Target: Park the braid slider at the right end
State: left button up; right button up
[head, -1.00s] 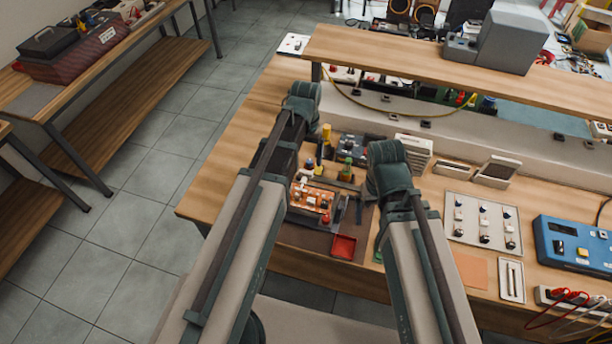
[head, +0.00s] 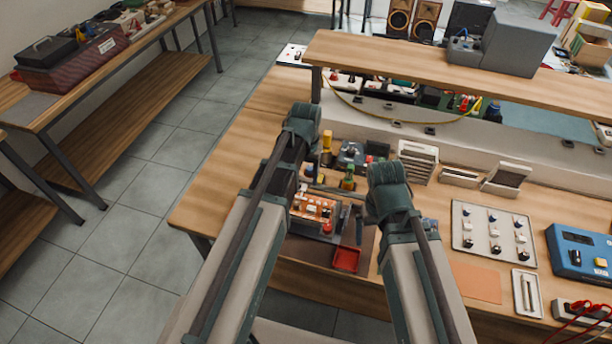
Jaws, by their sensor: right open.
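I cannot make out a braid slider for certain. A small orange-red unit (head: 314,208) with several knobs and small parts stands on the workbench (head: 225,195), between my two arms and partly behind the left one. My right gripper (head: 348,222) seems to show as two dark fingers, apart, beside the orange-red unit and above the red tray (head: 346,258). Its wrist is hidden behind my right arm. My left gripper is hidden behind my left arm, whose dark joint stands left of the yellow bottle (head: 326,138).
A raised wooden shelf (head: 420,72) runs along the back of the bench. On the right are a panel with several knobs (head: 468,240), a blue box (head: 585,262), an orange mat (head: 475,278) and a white holder (head: 526,292). Floor is clear at left.

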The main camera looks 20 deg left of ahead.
pick_arm(q)
grip_shut()
